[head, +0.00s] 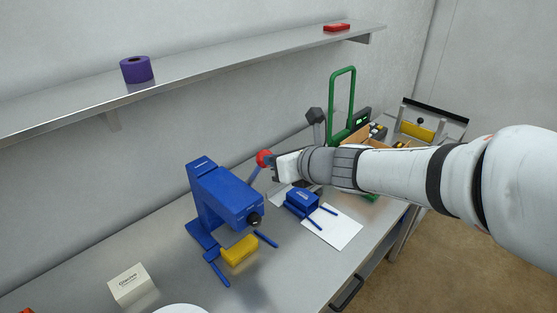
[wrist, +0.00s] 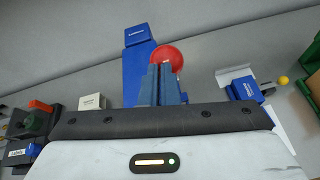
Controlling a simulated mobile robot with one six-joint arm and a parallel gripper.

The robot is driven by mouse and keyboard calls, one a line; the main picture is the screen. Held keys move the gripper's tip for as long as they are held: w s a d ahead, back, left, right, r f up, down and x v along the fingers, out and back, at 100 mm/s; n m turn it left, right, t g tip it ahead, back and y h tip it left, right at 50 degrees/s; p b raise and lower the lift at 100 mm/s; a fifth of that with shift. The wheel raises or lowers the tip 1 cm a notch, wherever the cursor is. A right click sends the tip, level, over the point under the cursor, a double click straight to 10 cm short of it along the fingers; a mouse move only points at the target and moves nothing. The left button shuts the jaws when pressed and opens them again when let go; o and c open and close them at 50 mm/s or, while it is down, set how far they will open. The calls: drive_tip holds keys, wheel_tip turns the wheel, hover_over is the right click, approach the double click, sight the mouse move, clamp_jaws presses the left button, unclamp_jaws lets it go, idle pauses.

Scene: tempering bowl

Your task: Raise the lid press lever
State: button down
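The lid press appears to be the blue machine (head: 228,192) standing on the bench, left of my gripper; its blue body also shows in the wrist view (wrist: 135,78). Its lever (head: 255,174) slants up from the body's right side to a red ball knob (head: 264,157). In the wrist view the red ball (wrist: 168,57) lies just beyond my fingertips, its lower part hidden by them. My gripper (wrist: 163,72) has its fingers together with nothing visible between them. Whether they touch the ball or the rod cannot be told.
A yellow block (head: 239,250) sits at the press's foot. A small blue device (head: 301,203) lies right, by a white sheet (head: 333,228). A white box (head: 131,285) stands front left. A green frame (head: 343,100) stands behind my arm. A shelf (head: 230,65) runs above.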

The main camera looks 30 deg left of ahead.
drive_tip(key=shift+a+r, duration=0.15)
drive_tip(key=shift+r, duration=0.05)
drive_tip(key=s+d+f+b, duration=0.1)
drive_tip(key=s+d, duration=0.1)
drive_tip(key=d, duration=0.2)
drive_tip(key=s+d+r+p, duration=0.1)
drive_tip(key=d+r+p, duration=0.1)
drive_tip(key=r, duration=0.7)
drive_tip(key=shift+d, duration=0.9)
drive_tip(key=s+d+f+n+h+b, duration=0.1)
drive_tip(key=d+f+n+h, duration=0.3)
drive_tip(key=d, duration=0.8)
drive_tip(key=s+d+f+n+h+b, duration=0.2)
drive_tip(key=s+d+f+n+h, duration=0.1)
drive_tip(key=d+f+n, duration=0.5)
drive_tip(key=s+d+f+n+h+b, duration=0.2)
drive_tip(key=d+f+n+h, duration=0.3)
drive_tip(key=d+n, duration=0.6)
drive_tip(key=s+d+f, duration=0.1)
drive_tip(key=d+f, duration=0.1)
drive_tip(key=d, duration=0.3)
drive_tip(key=shift+d+h, duration=0.2)
drive_tip(key=shift+h, duration=0.1)
